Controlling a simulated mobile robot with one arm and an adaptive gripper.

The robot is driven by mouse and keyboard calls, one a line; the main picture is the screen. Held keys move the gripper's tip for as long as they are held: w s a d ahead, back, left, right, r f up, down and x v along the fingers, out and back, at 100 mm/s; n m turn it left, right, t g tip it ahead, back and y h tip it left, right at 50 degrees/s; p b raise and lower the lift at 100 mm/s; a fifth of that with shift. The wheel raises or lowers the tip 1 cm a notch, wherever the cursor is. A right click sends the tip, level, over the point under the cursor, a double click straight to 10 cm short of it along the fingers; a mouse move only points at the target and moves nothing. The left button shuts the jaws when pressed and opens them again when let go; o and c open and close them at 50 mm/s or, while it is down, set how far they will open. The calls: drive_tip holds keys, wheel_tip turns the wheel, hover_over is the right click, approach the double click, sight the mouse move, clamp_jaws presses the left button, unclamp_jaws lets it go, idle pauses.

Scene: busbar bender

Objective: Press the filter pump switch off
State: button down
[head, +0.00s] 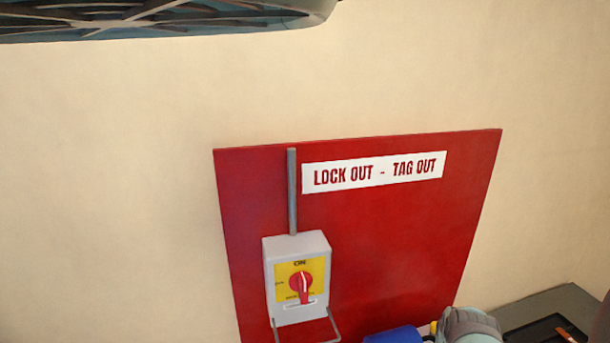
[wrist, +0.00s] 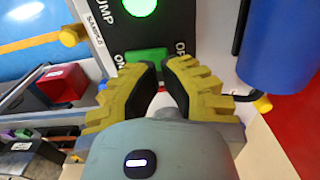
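In the wrist view a dark pump panel (wrist: 190,18) bears a lit green switch (wrist: 147,56) between the labels ON and OFF. A lit green round lamp (wrist: 140,6) sits above it, beside a partly cut-off PUMP label. My gripper (wrist: 159,66), with yellow ribbed fingers and black pads, points at the panel just below the switch. Its fingertips are drawn close together and hold nothing. The fingertips cover the lower edge of the switch. I cannot tell whether they touch it. The head view does not show the switch.
A blue cylinder (wrist: 278,50) stands right of the panel. A SAMPLE-labelled pipe (wrist: 95,30) and a red box (wrist: 62,83) are at left. In the head view a red lock-out board (head: 400,240) carries a grey isolator box (head: 298,312) with a red knob (head: 301,285).

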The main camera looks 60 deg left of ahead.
drive_tip(key=shift+f+b, duration=1.05)
drive_tip(key=shift+f, duration=0.1)
idle(0.4)
drive_tip(key=shift+r, duration=0.1)
drive_tip(key=shift+r+p, duration=2.55)
drive_tip(key=shift+r, duration=0.95)
drive_tip(key=shift+f, duration=0.1)
